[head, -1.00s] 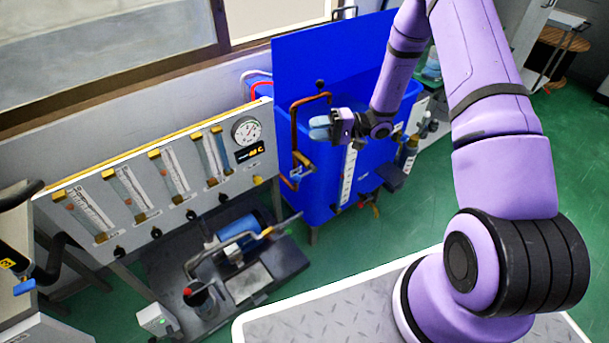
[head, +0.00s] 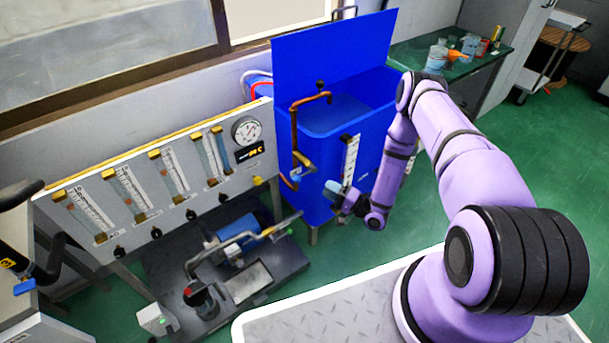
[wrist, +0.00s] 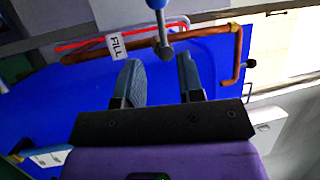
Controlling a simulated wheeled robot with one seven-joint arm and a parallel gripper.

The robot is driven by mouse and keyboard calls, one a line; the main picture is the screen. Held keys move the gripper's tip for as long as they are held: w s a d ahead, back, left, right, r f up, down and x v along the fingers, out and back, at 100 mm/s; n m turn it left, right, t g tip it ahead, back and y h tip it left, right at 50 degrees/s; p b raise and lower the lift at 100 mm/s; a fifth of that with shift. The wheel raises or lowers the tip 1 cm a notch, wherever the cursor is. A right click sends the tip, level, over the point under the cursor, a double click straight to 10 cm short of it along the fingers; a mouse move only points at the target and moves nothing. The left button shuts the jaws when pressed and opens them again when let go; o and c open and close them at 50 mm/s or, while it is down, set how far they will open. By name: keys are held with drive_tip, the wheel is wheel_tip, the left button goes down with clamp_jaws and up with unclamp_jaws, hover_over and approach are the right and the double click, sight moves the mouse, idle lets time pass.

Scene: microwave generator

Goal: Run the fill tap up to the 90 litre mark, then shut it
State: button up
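The blue tank (head: 375,110) stands at centre with a white level scale (head: 350,160) on its front face; its marks are too small to read. A copper pipe (head: 294,125) runs up its left side and bends over the rim. The fill tap (head: 306,162) is low on this pipe. In the wrist view, a white FILL tag (wrist: 117,46) hangs by the pipe, and the tap's grey lever with a blue end (wrist: 161,28) lies just beyond my fingertips. My gripper (head: 337,188) is open and empty, in front of the tank; its fingers also show in the wrist view (wrist: 158,75).
A panel of flow tubes with a round gauge (head: 246,130) stands left of the tank. A blue pump (head: 238,235) sits on a dark base below it. A green bench (head: 460,62) with containers is behind right.

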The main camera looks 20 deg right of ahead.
sight(304, 174)
drive_tip(key=x, duration=1)
drive_tip(key=shift+w+r, duration=0.15)
drive_tip(key=shift+w, duration=0.05)
drive_tip(key=shift+a, duration=0.1)
drive_tip(key=shift+c, duration=0.2)
clamp_jaws()
